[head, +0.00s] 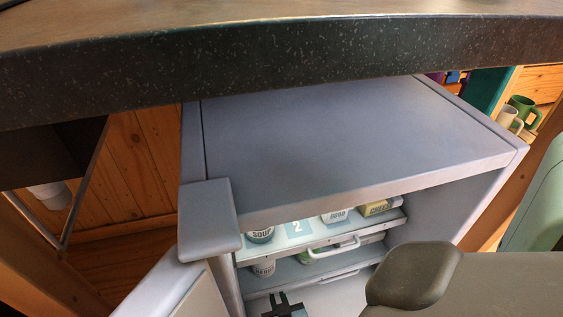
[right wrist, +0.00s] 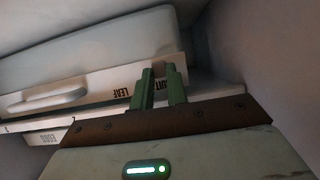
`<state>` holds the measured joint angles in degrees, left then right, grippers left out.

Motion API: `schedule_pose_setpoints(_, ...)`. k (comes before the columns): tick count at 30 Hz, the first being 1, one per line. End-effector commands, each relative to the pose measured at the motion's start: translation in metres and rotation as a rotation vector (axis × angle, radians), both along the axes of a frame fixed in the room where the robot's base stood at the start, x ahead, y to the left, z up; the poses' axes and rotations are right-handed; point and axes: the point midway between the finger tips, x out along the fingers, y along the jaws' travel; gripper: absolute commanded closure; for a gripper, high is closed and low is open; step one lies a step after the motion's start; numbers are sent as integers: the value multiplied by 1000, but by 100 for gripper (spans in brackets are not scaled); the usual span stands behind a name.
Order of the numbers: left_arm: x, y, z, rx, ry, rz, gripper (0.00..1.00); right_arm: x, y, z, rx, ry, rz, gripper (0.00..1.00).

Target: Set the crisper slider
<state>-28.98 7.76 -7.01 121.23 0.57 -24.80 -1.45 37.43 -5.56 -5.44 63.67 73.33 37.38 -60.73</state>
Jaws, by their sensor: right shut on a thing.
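The crisper's label strip (right wrist: 98,88) is pale, with the words LEAF and FRUIT upside down in the right wrist view. My right gripper (right wrist: 164,72) has its two green fingers upright at this strip, close beside the FRUIT word. They are shut on what seems to be the slider, which is mostly hidden between and behind the fingers. In the head view the dark fingers of my right gripper (head: 284,302) show low inside the open fridge (head: 350,145). My left gripper is not in view.
A drawer handle (right wrist: 48,98) lies left of my fingers. The shelf above holds a soup can (head: 261,236), a blue card marked 2 (head: 298,228) and a cheese box (head: 377,208). The fridge door (head: 190,290) stands open at left. A dark counter (head: 280,55) crosses the top.

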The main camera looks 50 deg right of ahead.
Motion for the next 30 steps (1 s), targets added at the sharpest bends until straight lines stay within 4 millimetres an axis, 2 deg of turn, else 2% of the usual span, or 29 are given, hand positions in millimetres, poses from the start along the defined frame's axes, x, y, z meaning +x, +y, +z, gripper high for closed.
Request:
schedule_pose_setpoints(13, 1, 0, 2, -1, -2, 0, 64, 2, 2, 0, 2, -1, 6, 100)
schedule_pose_setpoints(14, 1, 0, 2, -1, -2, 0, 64, 2, 3, 0, 3, -2, 6, 82)
schedule_pose_setpoints(18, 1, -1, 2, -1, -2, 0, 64, 2, 2, 1, 2, -2, 4, 64)
schedule_pose_setpoints(19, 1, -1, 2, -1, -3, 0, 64, 1, 2, 1, 2, -2, 4, 62)
schedule_pose_setpoints(30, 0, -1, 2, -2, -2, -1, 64, 0, 0, 0, 0, -1, 1, 62)
